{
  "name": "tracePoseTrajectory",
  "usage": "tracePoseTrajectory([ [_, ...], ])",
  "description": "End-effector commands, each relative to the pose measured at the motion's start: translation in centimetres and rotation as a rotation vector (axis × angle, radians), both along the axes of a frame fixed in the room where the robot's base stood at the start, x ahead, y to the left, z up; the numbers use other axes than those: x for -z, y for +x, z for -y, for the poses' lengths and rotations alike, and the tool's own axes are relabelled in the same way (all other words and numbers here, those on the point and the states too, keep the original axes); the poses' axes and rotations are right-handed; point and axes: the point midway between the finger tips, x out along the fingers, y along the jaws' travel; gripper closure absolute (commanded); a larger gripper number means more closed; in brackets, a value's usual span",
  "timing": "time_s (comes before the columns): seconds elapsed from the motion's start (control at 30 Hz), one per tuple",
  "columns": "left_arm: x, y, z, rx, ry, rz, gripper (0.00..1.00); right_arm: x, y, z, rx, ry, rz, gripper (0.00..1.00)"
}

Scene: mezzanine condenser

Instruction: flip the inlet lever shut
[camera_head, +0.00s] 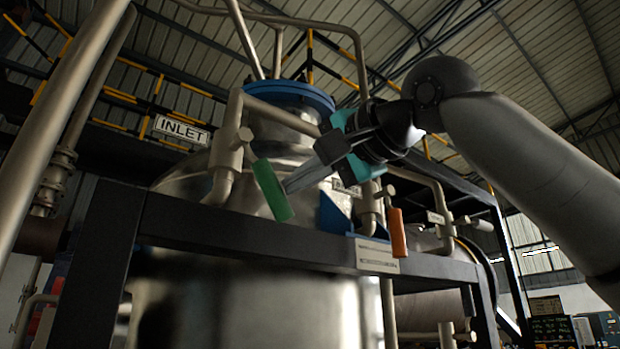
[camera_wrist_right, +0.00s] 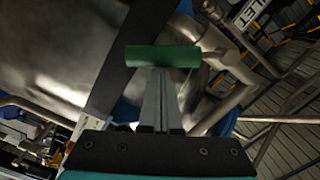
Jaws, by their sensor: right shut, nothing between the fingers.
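The inlet lever is a green handle (camera_head: 272,190) below the pipe and valve body near the INLET sign (camera_head: 182,130). It hangs downward, tilted slightly, its lower end towards the right. My right gripper (camera_head: 288,186) comes in from the right, shut and empty, its fingertips right beside the middle of the green handle. In the right wrist view the green handle (camera_wrist_right: 163,56) lies across the picture just beyond the shut fingertips (camera_wrist_right: 159,72). I cannot tell whether they touch it. My left gripper is not in view.
An orange handle (camera_head: 397,232) hangs on another valve to the right. The big steel vessel (camera_head: 240,305) stands behind, with a blue flange (camera_head: 290,92) on top. Pipes (camera_head: 75,110) rise at left.

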Motion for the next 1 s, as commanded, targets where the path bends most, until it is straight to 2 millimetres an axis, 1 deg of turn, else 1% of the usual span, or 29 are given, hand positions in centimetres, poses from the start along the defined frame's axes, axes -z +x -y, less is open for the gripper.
tracePoseTrajectory([
  [0.03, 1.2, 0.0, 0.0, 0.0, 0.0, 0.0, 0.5, 1.1, -0.2, -0.6, -0.007, 0.033, -0.028, 1.0],
  [0.1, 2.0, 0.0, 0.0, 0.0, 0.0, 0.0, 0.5, 1.5, -0.5, -1.0, -0.007, 0.086, -0.067, 1.0],
  [0.4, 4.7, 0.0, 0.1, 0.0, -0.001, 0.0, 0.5, 2.5, -1.7, -2.6, -0.006, 0.283, -0.213, 1.0],
  [0.7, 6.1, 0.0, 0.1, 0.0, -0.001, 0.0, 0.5, 2.8, -2.5, -3.6, -0.004, 0.405, -0.299, 1.0],
  [1.0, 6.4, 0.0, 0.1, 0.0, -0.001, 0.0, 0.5, 2.7, -2.7, -3.9, -0.003, 0.445, -0.326, 1.0],
])
